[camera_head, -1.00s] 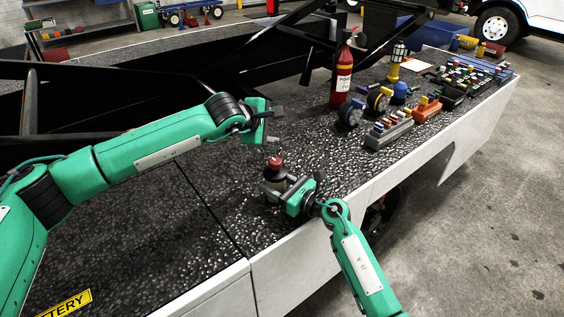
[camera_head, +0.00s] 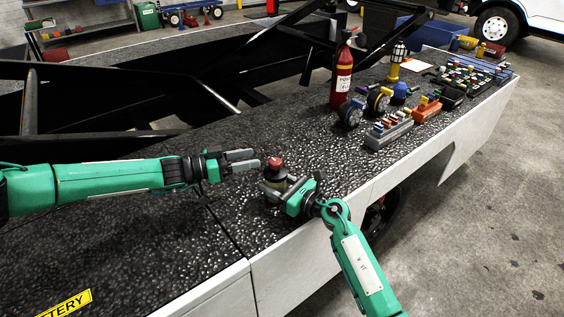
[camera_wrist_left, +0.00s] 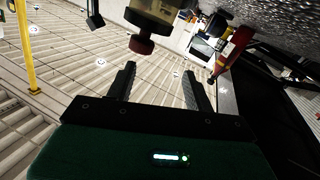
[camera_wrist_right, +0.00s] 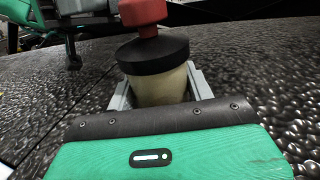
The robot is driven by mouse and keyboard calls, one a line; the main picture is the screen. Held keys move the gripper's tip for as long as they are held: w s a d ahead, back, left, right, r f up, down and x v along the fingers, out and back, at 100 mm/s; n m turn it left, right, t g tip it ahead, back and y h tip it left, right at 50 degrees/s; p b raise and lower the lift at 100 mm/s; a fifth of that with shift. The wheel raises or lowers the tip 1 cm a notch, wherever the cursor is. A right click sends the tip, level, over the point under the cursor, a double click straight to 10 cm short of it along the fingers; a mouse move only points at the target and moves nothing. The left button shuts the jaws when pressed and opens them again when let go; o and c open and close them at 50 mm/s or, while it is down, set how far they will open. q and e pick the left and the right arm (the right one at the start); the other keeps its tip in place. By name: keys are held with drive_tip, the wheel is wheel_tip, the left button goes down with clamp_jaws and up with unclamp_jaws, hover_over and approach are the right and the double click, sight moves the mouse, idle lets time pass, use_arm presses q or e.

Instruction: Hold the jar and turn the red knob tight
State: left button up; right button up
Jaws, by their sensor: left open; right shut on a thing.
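The jar (camera_head: 272,188) stands upright on the dark speckled deck near its front edge. In the right wrist view it shows a cream body (camera_wrist_right: 160,88) and a black lid (camera_wrist_right: 152,55). The red knob (camera_head: 275,163) sits on top of the lid and also shows in the right wrist view (camera_wrist_right: 143,14). My right gripper (camera_head: 283,192) is shut on the jar's body from the right. My left gripper (camera_head: 243,162) is open and empty, just left of the knob and apart from it. In the left wrist view the knob (camera_wrist_left: 141,44) is ahead of the open fingers (camera_wrist_left: 160,85).
A red bottle (camera_head: 341,78) stands farther back on the deck (camera_head: 300,140). Blue and yellow wheeled items (camera_head: 350,113), a grey holder with coloured pieces (camera_head: 388,134) and an orange holder (camera_head: 427,110) are to the right. The deck around the jar is clear.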

sight(282, 169)
use_arm(q)
drive_tip(key=d+m, duration=0.1)
drive_tip(key=d, duration=0.2)
drive_tip(key=d+m+g, duration=0.1)
drive_tip(key=d, duration=0.2)
drive_tip(key=d+f+m+g, duration=0.1)
drive_tip(key=d, duration=0.2)
drive_tip(key=shift+s+d+m+h, duration=0.2)
drive_tip(key=shift+d+m+h, duration=0.05)
drive_tip(key=shift+m+h, duration=0.15)
drive_tip(key=c, duration=1)
